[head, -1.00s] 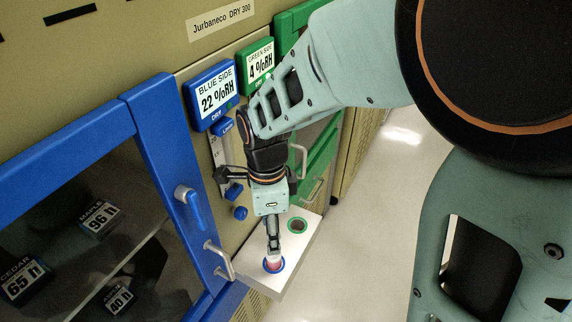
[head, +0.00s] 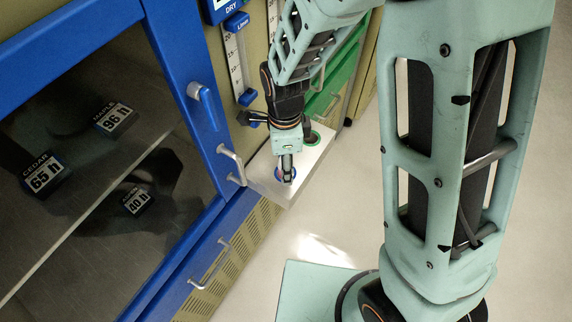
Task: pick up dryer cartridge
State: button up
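A white shelf (head: 262,180) juts out from the dry cabinet's front. It has a blue-ringed hole (head: 278,174) at the near side and a green-ringed hole (head: 313,138) farther back. In the earlier head view a small pinkish-red cartridge top shows in the blue ring. Now my gripper (head: 288,180) points down at the blue ring and its fingers cover most of it, so I cannot make out the cartridge clearly. The fingers look close together and are small here. I cannot tell whether they grip anything.
The blue-framed glass door (head: 185,75) with its handle (head: 231,166) stands just left of the shelf. A lower drawer handle (head: 208,268) is below. A green door (head: 335,85) is behind. Open floor (head: 345,195) lies to the right.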

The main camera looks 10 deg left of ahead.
jog(key=shift+c, duration=0.4)
grip_shut()
jog(key=shift+r, duration=0.15)
